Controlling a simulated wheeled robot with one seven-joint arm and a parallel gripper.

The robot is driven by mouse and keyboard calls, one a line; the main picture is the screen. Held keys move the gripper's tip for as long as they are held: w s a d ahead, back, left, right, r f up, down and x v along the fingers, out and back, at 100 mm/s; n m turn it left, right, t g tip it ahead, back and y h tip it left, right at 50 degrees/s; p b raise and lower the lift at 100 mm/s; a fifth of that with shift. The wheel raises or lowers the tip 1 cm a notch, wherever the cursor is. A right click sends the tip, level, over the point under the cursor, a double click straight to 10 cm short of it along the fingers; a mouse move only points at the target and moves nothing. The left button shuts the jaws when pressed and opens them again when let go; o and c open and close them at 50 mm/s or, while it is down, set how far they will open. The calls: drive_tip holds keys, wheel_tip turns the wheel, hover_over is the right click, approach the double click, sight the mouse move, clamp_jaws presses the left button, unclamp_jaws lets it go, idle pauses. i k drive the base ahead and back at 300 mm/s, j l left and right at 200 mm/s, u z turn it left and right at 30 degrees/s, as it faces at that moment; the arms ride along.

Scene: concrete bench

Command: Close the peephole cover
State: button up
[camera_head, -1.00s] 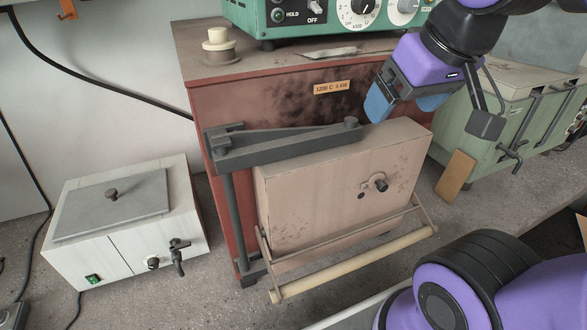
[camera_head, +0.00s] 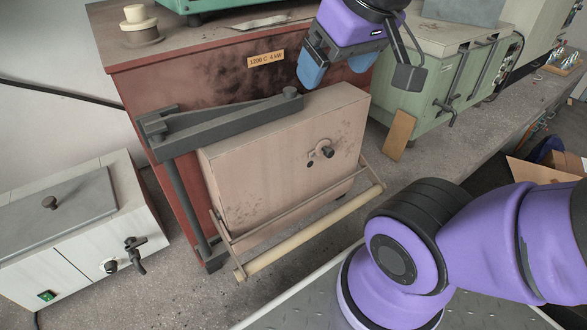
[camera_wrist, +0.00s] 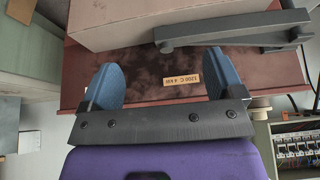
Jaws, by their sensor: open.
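The furnace door (camera_head: 285,165) is a pale pinkish block hung from a dark grey arm (camera_head: 225,128) on the red furnace. On its front face, a small peephole fitting with a dark knob (camera_head: 328,152) sits right of centre. A small dark spot lies just left of and below the knob; I cannot tell whether it is the open hole. My gripper (camera_head: 335,70), with blue fingers, is above and behind the door's upper right, apart from it. In the wrist view my gripper (camera_wrist: 163,65) is open and empty, facing the red furnace front (camera_wrist: 150,65). The peephole fitting is out of the wrist view.
A wooden handle bar (camera_head: 310,235) runs along the door's bottom. A white box with a tap (camera_head: 133,250) stands at left. A green cabinet (camera_head: 430,95) and an upright wooden piece (camera_head: 399,135) stand at right. Bare concrete lies before the door.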

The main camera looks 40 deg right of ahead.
sight(324, 148)
drive_tip(key=k+j, duration=0.1)
drive_tip(key=j, duration=0.25)
drive_tip(key=k+j, duration=0.1)
drive_tip(key=j, duration=0.25)
drive_tip(key=k+j+z, duration=0.1)
drive_tip(key=j, duration=0.3)
drive_tip(key=k+j, duration=0.15)
drive_tip(key=j, duration=0.2)
drive_tip(key=z, duration=2.15)
